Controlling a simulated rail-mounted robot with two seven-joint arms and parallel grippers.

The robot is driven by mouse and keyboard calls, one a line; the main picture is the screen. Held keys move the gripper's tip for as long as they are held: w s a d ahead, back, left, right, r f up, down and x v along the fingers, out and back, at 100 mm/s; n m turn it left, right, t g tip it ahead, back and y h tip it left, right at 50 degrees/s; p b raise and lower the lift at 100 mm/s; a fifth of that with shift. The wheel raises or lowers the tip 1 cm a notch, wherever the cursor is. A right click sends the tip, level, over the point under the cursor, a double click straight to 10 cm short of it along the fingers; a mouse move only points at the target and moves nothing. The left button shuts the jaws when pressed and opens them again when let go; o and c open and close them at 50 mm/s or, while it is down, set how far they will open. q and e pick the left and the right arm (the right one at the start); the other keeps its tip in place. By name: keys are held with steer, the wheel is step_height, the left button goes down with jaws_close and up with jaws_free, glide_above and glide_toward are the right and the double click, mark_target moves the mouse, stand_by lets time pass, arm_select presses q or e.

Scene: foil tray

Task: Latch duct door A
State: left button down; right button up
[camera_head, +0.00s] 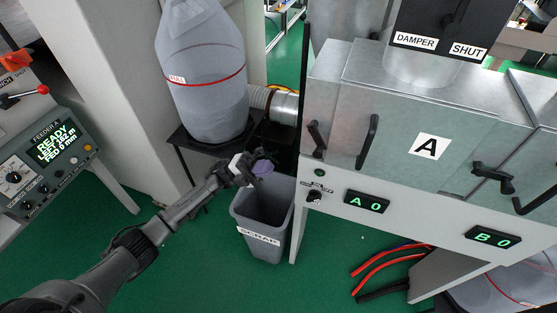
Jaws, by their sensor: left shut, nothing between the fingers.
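Duct door A (392,140) is a grey metal panel with a white "A" label, on the right in the head view. It looks closed against the duct box, with a black bar handle (367,141) at its left part. A black latch lever (316,138) sits at the left edge of the box; I cannot tell whether it is engaged. My left gripper (262,165) is shut with nothing in its fingers. It is above the scrap bin, to the left of the door and apart from it. My right gripper is not in view.
The grey scrap bin (265,236) stands on the green floor below my left gripper. A filled collection bag (204,100) stands behind it. A damper panel (440,40) reads SHUT. Displays read A 0 (367,201) and B 0 (492,237). Red hoses (385,262) lie below.

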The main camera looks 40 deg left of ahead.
mark_target(315, 153)
arm_select(q)
steer(key=a+r+g+y+p, duration=0.1)
steer(key=a+r+y+p, duration=0.1)
steer(key=r+p, duration=0.3)
steer(key=shift+s+a+r+y+p, duration=0.2)
steer(key=shift+s+a+y+p, duration=0.3)
steer(key=shift+p, duration=0.55)
steer(key=shift+w, duration=0.1)
steer(key=p+x, duration=0.1)
steer(key=x, duration=1.3)
steer(key=shift+a+r, duration=0.1)
steer(key=shift+r, duration=0.1)
